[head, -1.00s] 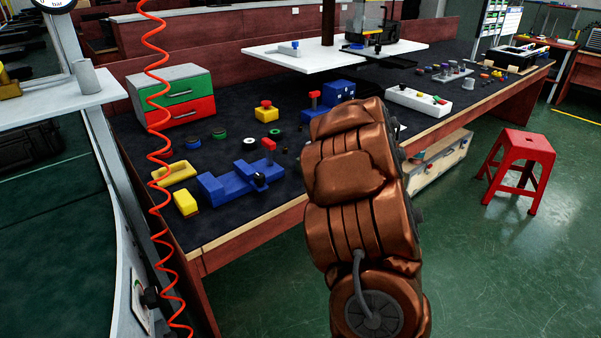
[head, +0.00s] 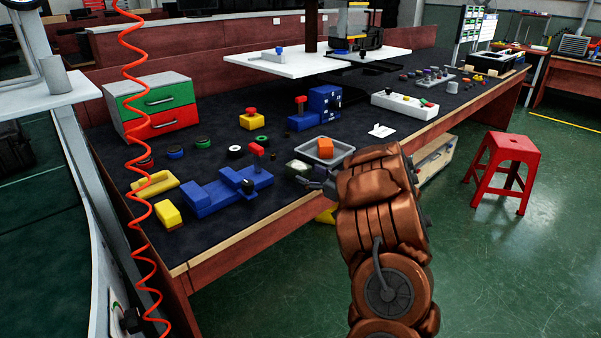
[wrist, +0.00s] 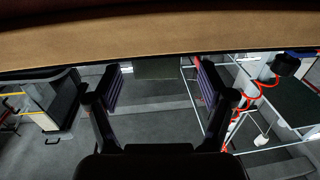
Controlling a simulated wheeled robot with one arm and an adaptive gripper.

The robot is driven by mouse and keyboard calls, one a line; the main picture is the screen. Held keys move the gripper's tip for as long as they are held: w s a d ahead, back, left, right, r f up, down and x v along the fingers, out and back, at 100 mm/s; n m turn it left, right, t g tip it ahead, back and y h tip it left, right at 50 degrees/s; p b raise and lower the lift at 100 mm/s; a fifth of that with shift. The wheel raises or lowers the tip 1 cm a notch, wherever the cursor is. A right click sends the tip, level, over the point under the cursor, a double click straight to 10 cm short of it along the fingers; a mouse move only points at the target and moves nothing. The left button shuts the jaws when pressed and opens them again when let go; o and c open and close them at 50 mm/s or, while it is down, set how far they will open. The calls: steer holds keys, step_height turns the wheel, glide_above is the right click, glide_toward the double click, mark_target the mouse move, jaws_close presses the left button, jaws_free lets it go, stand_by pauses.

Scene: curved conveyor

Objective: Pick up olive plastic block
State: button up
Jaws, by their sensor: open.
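A blue device (head: 225,189) with a red knob stands to the left. The wooden table edge (wrist: 160,40) crosses the wrist view. A red stool (head: 505,150) stands on the floor at right.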

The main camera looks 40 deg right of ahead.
mark_target(299, 166)
steer(key=w, duration=0.3)
steer(key=w+r, duration=0.1)
steer(key=w, duration=0.1)
steer(key=shift+s, duration=0.1)
steer(key=shift+c, duration=0.2)
steer(key=c, duration=1.3)
